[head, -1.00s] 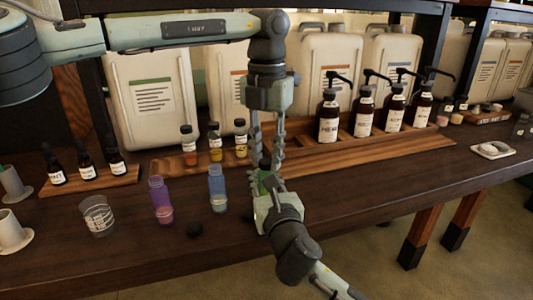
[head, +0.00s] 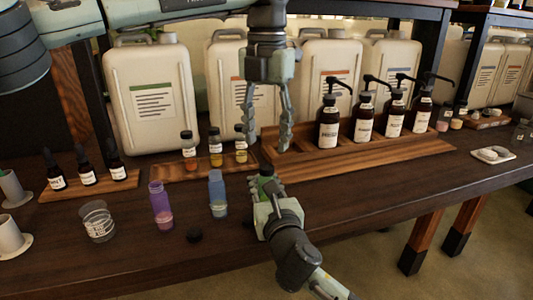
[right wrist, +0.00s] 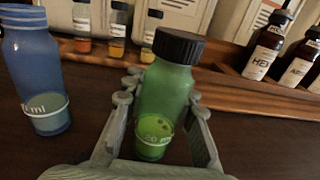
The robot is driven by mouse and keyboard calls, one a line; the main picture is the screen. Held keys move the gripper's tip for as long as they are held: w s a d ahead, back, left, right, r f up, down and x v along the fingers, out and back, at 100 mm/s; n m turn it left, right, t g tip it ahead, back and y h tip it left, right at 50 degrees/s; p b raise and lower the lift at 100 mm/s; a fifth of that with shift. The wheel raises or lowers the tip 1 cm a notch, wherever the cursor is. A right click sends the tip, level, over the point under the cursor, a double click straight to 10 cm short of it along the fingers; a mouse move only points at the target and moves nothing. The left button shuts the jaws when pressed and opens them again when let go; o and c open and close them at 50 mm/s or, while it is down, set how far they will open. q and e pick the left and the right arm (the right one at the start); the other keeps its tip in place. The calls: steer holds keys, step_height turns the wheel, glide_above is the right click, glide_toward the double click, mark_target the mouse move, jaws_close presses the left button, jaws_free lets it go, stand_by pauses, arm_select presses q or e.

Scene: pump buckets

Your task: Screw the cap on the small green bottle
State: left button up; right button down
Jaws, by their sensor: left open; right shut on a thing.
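The small green bottle (right wrist: 163,98) stands upright in the right wrist view, with a black ribbed cap (right wrist: 179,46) on its mouth. How tightly the cap sits cannot be told. My right gripper (right wrist: 163,92) is shut around the bottle's body. In the head view the green bottle (head: 265,184) and cap (head: 266,169) are small and partly hidden by the right gripper. My left gripper (head: 267,146) is open and empty, pointing down just above the cap, apart from it.
An uncapped blue bottle (head: 217,195) and purple bottle (head: 160,206) stand to the left. A loose black cap (head: 194,235) and a glass beaker (head: 97,222) are on the table. Small jars (head: 215,150) and pump bottles (head: 328,125) stand on wooden trays behind.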

arm_select(q)
step_height(320, 180, up, 6)
steer(key=shift+r, duration=0.15)
steer(key=shift+r, duration=0.15)
arm_select(e)
steer(key=shift+r, duration=0.15)
steer(key=shift+r+p, duration=0.9)
steer(key=shift+p, duration=0.45)
arm_select(q)
step_height(320, 180, up, 2)
steer(key=shift+r, duration=0.15)
